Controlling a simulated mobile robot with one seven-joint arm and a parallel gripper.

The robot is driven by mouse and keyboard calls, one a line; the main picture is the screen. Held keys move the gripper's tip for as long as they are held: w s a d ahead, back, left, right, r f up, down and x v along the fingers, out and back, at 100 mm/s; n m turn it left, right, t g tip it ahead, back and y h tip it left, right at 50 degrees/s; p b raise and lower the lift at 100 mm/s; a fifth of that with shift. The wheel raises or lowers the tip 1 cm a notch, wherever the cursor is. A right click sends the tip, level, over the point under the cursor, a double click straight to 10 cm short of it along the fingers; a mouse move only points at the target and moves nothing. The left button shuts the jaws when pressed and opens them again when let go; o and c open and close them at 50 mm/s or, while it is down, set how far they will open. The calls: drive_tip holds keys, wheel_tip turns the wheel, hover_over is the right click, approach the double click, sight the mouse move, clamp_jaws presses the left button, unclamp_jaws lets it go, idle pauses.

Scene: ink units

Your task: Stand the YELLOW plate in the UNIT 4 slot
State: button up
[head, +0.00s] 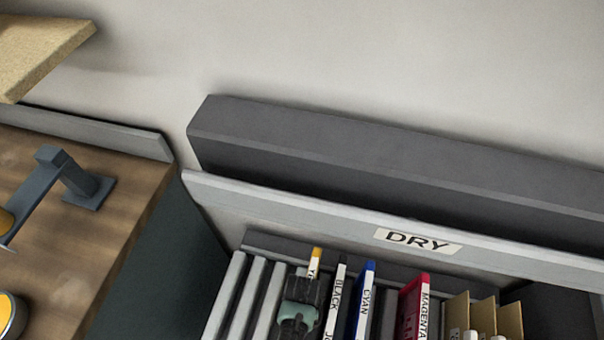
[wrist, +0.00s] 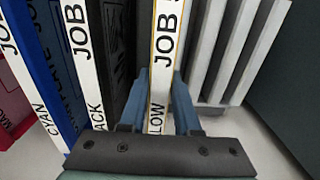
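The YELLOW plate (wrist: 161,65) stands on edge in the DRY rack, with a white label strip and thin yellow edging in the wrist view. Its yellow-tipped label (head: 314,262) shows in the head view. My gripper (wrist: 164,85) has one blue-grey finger on each side of this plate's edge. I cannot tell whether the fingers press on it or stand slightly apart. In the head view my gripper (head: 297,316) is at the bottom, partly covering the plate. The UNIT 4 slot is not in view.
The BLACK plate (head: 335,300), CYAN plate (head: 362,300) and MAGENTA plate (head: 413,305) stand to the right in the head view. Pale dividers (head: 250,300) are close on the left. A grey ledge (head: 390,160) runs behind the rack; a wooden counter (head: 75,240) is at left.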

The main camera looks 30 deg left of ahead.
drive_tip(key=o, duration=0.5)
wheel_tip(320, 180, up, 13)
drive_tip(key=shift+f+p, duration=0.1)
drive_tip(key=shift+p, duration=0.35)
idle(0.3)
wheel_tip(320, 180, up, 5)
drive_tip(key=p, duration=0.5)
drive_tip(key=shift+p, duration=0.35)
